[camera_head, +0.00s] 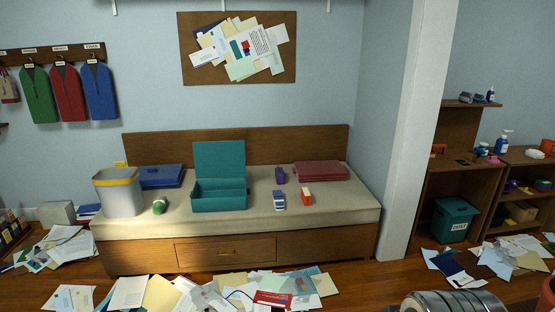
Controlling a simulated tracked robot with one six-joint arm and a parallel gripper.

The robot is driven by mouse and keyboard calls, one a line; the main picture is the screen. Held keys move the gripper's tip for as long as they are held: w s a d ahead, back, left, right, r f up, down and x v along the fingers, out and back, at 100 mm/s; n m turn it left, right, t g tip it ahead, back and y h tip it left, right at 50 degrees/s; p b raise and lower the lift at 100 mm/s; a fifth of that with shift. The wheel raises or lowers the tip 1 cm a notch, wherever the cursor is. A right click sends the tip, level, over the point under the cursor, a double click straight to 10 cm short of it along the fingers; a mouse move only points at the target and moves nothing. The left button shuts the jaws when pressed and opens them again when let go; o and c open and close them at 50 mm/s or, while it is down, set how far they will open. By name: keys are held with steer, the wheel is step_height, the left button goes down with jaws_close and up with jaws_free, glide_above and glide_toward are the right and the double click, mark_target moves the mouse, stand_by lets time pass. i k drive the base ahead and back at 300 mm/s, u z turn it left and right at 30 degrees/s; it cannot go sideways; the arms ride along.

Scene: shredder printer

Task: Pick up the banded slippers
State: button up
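A small blue item with pale bands (279,200) lies on the cushioned bench, right of the open teal box. It looks most like the banded slippers, but it is too small to be sure. An orange-red and white item (306,197) sits just to its right, and a small purple item (280,175) lies behind it. A green item with a pale band (159,205) lies further left, beside the grey bin.
The bench (340,210) also holds the open teal box (218,196), a grey bin with a yellow rim (118,198), a blue case (160,177) and a maroon case (320,171). Papers (160,294) litter the floor before it. A white pillar (415,130) stands right.

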mark_target(279, 204)
steer(key=u, duration=0.3)
steer(key=i, duration=1.4)
steer(key=u, duration=0.45)
steer(key=i, duration=2.3)
steer(key=u, duration=0.1)
